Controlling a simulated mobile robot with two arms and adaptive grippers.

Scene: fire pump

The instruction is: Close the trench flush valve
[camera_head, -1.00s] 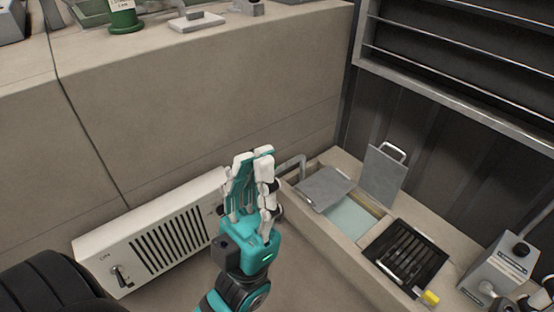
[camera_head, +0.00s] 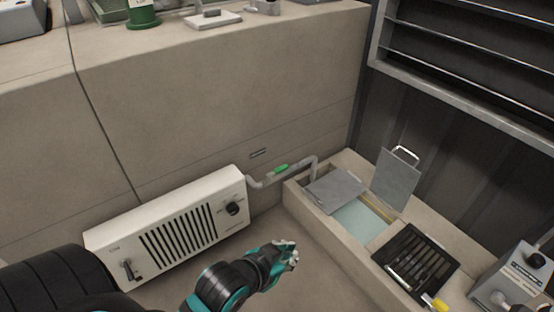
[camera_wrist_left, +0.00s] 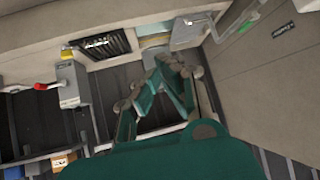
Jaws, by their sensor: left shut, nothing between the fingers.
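A grey pipe (camera_head: 310,168) runs along the wall from the white heater box to the trench. A small valve with a green handle (camera_head: 280,169) sits on it, the handle lying roughly along the pipe. The handle also shows at the upper right of the left wrist view (camera_wrist_left: 248,25). The trench (camera_head: 362,222) holds pale water, with a grey plate partly over it. My left gripper (camera_head: 288,254) is shut and empty, below and apart from the valve, left of the trench wall. Its fingers also show in the left wrist view (camera_wrist_left: 172,78). My right gripper is out of view.
The white heater box (camera_head: 180,228), with a black knob, stands against the wall left of the valve. A raised grey lid (camera_head: 396,178) and a black grate (camera_head: 417,262) are at the trench. A grey control box (camera_head: 512,275) stands far right.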

